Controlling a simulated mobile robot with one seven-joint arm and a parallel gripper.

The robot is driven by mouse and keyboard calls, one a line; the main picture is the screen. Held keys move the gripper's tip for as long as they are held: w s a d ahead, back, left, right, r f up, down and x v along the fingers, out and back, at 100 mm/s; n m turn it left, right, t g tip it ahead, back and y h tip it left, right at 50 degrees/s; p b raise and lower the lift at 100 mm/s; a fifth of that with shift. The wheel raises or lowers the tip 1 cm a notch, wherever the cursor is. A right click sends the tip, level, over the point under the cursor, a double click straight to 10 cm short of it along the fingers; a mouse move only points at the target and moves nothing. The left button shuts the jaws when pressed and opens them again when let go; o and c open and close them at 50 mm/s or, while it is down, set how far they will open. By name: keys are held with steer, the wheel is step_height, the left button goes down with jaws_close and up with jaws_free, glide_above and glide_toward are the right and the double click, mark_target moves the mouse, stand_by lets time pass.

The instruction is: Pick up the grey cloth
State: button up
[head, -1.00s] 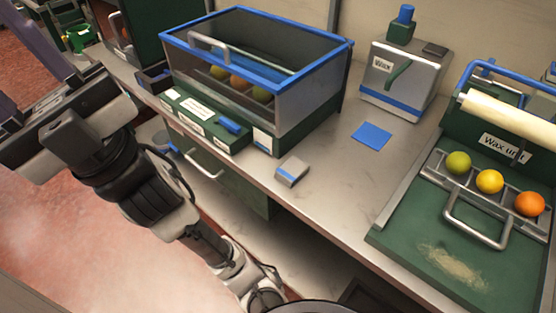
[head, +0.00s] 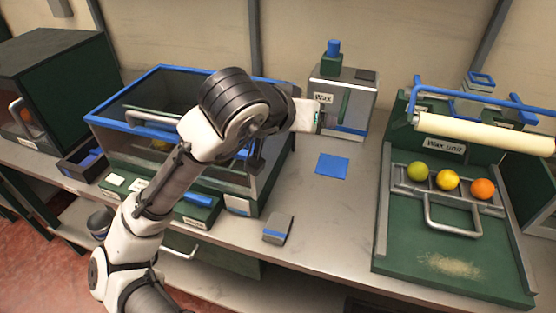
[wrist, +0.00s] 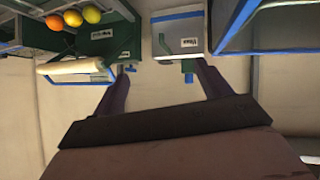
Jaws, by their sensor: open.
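The grey cloth (head: 279,226) looks like a small folded grey pad with a blue band. It lies flat near the front edge of the bench in the head view, to the right of the blue-rimmed case. I cannot make it out in the wrist view. My gripper (wrist: 162,69) is open and empty in the wrist view, its two fingers apart. It points toward the back of the bench, with the wax dispenser ahead between the fingers. In the head view my arm is raised in front of the case, and the fingers are not clearly seen. The gripper is apart from the cloth.
A blue square (head: 332,164) lies on the bench (head: 322,225) behind the cloth. The wax dispenser (head: 353,98) stands at the back. The wax unit (head: 398,240) with three fruits is on the right, the blue-rimmed case (head: 112,119) on the left. Bench around the cloth is clear.

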step_height(320, 180, down, 6)
steer(key=s+a+g+y, duration=0.2)
steer(key=g, duration=0.1)
steer(key=g+y, duration=0.4)
steer(key=g, duration=0.1)
glide_toward(278, 225)
steer(key=f, duration=0.2)
steer(key=shift+s+a+f+n, duration=0.2)
steer(key=shift+s+f+n, duration=0.1)
steer(key=shift+f+n, duration=0.1)
steer(key=shift+t, duration=0.3)
steer(key=shift+w+d+f+p, duration=0.15)
steer(key=shift+w+f, duration=0.1)
steer(key=shift+f, duration=0.7)
steer(key=shift+w+a+f+p, duration=0.15)
steer(key=shift+w+f, duration=0.1)
steer(key=shift+f, duration=0.7)
steer(key=shift+w+d+f+p, duration=0.15)
steer(key=shift+w+d+f, duration=0.1)
steer(key=shift+f, duration=0.7)
steer(key=c, duration=1.1)
steer(key=shift+o, duration=0.2)
steer(key=shift+r, duration=0.1)
